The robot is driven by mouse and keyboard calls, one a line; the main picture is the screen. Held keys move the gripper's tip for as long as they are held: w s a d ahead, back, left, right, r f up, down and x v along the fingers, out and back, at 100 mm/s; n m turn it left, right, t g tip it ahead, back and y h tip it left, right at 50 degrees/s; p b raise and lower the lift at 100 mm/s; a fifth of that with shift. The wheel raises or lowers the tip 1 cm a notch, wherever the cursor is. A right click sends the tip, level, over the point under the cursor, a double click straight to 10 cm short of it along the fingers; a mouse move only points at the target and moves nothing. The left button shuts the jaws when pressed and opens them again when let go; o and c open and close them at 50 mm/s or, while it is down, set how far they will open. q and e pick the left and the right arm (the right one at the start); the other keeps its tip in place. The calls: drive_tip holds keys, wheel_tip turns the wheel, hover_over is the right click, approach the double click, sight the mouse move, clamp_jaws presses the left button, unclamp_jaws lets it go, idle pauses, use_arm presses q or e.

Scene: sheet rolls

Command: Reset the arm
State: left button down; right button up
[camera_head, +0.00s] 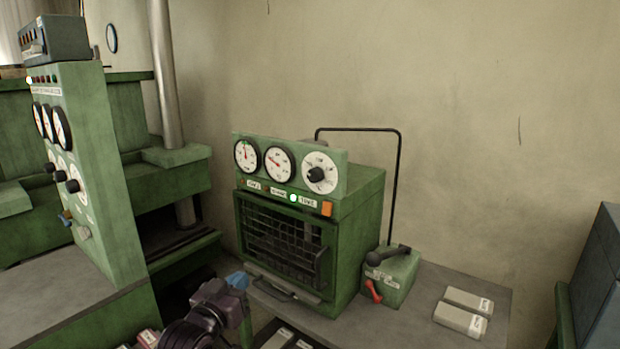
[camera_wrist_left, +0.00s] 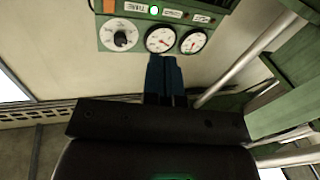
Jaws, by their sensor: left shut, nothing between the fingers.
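My left gripper (camera_head: 237,280) is low in the head view, in front of the green oven-like machine (camera_head: 362,222), near its lower left corner. Its blue fingertips are together with nothing between them. In the left wrist view the shut blue fingers (camera_wrist_left: 163,68) point up toward the machine's dial panel (camera_wrist_left: 190,12), which appears upside down. I cannot tell the exact gap between fingertips and machine. My left arm comes in from the bottom of the head view. My right gripper is not in view.
The machine stands on a grey table (camera_head: 400,325). A green box with a red lever (camera_head: 389,279) and two pale blocks (camera_head: 462,313) lie to its right. A tall green gauge cabinet (camera_head: 90,170) stands at the left, and a dark blue-grey block (camera_head: 600,270) at the right edge.

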use_arm(q)
drive_tip(key=s+a+f+n+g+y, duration=0.1)
drive_tip(key=s+a+f, duration=0.5)
drive_tip(key=s+f, duration=0.7)
drive_tip(key=s+a+f+g+y, duration=0.4)
drive_tip(key=s+a+f, duration=0.3)
drive_tip(key=s+f, duration=0.6)
drive_tip(key=s+y, duration=0.1)
drive_tip(key=s, duration=0.3)
drive_tip(key=shift+f+n+g, duration=0.3)
drive_tip(key=shift+f+n, duration=0.1)
